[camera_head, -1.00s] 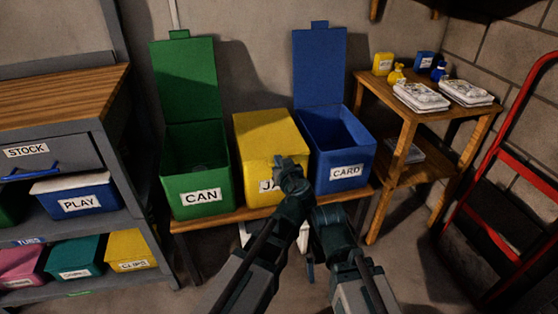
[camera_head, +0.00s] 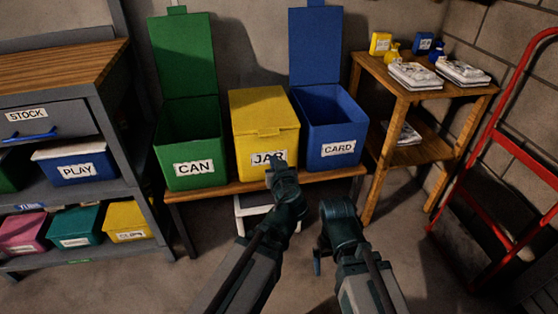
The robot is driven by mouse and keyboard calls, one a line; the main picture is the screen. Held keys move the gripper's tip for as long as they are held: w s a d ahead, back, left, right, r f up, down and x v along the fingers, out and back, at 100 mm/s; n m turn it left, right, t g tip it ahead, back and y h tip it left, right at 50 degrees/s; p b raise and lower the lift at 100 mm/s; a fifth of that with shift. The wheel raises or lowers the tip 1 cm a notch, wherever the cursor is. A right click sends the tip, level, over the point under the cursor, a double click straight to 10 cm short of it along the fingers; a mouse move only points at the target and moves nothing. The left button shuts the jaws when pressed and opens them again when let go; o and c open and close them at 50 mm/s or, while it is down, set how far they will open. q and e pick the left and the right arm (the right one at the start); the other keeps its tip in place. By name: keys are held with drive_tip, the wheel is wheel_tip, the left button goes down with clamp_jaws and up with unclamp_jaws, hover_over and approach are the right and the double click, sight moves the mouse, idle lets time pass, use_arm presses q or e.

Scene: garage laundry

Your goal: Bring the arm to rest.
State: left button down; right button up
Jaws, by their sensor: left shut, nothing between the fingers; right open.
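My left gripper (camera_head: 275,163) is shut and empty. It appears in front of the closed yellow JAR bin (camera_head: 262,115), covering part of its label; I cannot tell if it touches the bin. My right gripper (camera_head: 317,261) is open, low in front of the bench and pointing down, mostly hidden behind its own wrist. The green CAN bin (camera_head: 190,150) stands left of the yellow bin with its lid up. The blue CARD bin (camera_head: 332,128) stands right of it, also with its lid up.
The bins stand on a wooden bench (camera_head: 215,189) with a white step stool (camera_head: 250,207) below. A grey shelf unit (camera_head: 140,165) with labelled boxes is at left. A wooden side table (camera_head: 400,83) and a red hand truck (camera_head: 495,130) are at right.

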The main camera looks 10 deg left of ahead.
use_arm(q)
drive_tip(key=shift+w, duration=0.15)
drive_tip(key=shift+a, duration=0.1)
drive_tip(key=s+d+f+m+g+h+p, duration=0.2)
drive_tip(key=s+f+m+g+p, duration=0.1)
drive_tip(key=s+f+g, duration=0.7)
drive_tip(key=s+d+m+g+h+p, duration=0.25)
drive_tip(key=s+d+m+g, duration=0.35)
drive_tip(key=s, duration=0.5)
wheel_tip(320, 180, up, 36)
drive_tip(key=n+t+p, duration=0.1)
drive_tip(key=t+p, duration=0.1)
drive_tip(key=p, duration=3.4)
drive_tip(key=shift+d+f, duration=0.25)
